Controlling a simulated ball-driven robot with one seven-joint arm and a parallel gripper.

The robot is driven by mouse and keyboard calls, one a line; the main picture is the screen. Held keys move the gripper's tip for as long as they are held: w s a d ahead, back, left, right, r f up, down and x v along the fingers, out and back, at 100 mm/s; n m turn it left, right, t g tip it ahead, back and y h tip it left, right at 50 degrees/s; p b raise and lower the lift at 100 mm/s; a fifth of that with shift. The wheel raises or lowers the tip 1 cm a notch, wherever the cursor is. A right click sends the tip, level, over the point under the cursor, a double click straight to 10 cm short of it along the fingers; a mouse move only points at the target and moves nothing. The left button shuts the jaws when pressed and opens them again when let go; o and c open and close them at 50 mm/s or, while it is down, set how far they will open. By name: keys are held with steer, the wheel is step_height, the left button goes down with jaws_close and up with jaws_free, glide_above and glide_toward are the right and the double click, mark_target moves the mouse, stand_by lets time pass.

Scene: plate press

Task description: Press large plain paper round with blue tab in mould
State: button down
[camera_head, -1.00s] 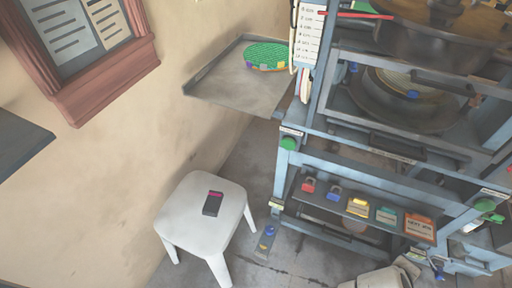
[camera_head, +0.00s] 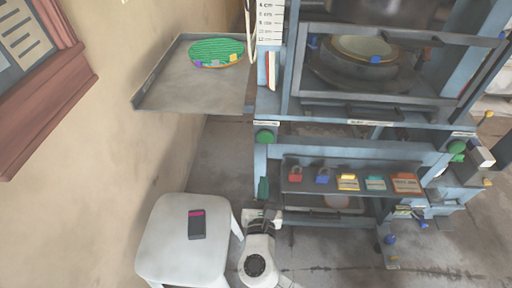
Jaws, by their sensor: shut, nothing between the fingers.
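The press is a blue-grey frame (camera_head: 360,131) at the right. Inside it, behind a dark-framed guard, a pale round with a blue tab (camera_head: 375,59) at its front edge lies on the round dark mould (camera_head: 345,79). The upper part of the press cuts off at the picture's top. A green round button (camera_head: 265,136) is on the left post and another green button (camera_head: 457,148) is on the right. My gripper (camera_head: 268,216) is low in front of the press's left post, small and partly blurred. It looks shut and empty, apart from the round and the buttons.
A grey side tray (camera_head: 160,87) at the left holds green-topped rounds (camera_head: 217,50) with coloured tabs. A white stool (camera_head: 182,250) carries a dark phone-like device (camera_head: 197,224). A shelf (camera_head: 350,190) holds a red padlock, a blue padlock and coloured cards. Grey floor shows at lower right.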

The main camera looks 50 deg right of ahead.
mark_target(267, 139)
steer(key=shift+w+d, duration=0.1)
steer(key=shift+d, duration=0.05)
steer(key=b+x, duration=0.1)
steer(key=x, duration=1.2)
steer(key=shift+w+d, duration=0.15)
steer(key=shift+d, duration=0.15)
